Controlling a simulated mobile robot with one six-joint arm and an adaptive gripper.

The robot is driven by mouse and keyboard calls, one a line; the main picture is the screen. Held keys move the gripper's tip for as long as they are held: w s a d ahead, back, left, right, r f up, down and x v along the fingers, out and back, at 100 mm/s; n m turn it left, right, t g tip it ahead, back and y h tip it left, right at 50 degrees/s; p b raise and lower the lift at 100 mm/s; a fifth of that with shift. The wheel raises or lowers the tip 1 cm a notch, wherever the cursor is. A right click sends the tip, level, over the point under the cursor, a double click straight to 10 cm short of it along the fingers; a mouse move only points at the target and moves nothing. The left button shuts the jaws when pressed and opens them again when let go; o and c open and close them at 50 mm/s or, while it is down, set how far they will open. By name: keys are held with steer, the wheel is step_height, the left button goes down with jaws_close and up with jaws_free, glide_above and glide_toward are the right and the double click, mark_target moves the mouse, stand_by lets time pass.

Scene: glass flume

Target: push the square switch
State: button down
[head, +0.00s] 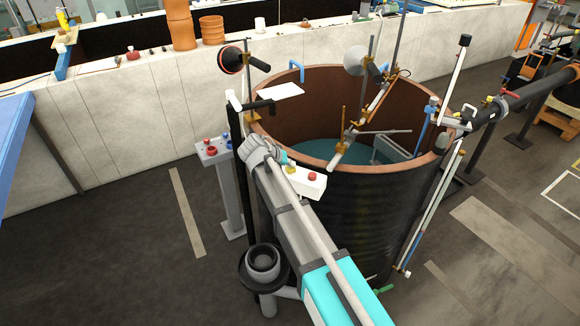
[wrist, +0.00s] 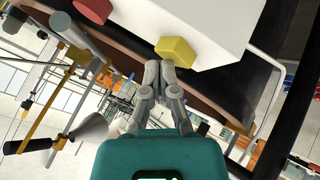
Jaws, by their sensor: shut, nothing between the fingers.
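A white control box (head: 303,184) stands at the near side of the big round tank and carries two buttons. A yellow button (head: 291,169) with a squarish block shape is on its left, and a red button (head: 313,176), rounder, is on its right. In the wrist view the yellow button (wrist: 177,52) sits on the white box (wrist: 212,25) just beyond my fingertips, and the red one (wrist: 93,9) is at the upper left. My gripper (wrist: 160,66) is shut and empty, its tips right at the yellow button's edge. I cannot tell whether they touch it. In the head view the arm partly hides the gripper.
The brown-rimmed tank (head: 350,172) holds water, with rods and clamps over it. A grey pedestal (head: 232,195) with red and blue buttons stands left of my arm. A black post (head: 238,150) rises close by. The floor at left is mostly clear.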

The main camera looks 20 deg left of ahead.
mark_target(290, 169)
steer(key=shift+r, duration=0.1)
step_height(290, 169, up, 6)
steer(key=p, duration=0.6)
steer(key=shift+d, duration=0.1)
stand_by(1.5)
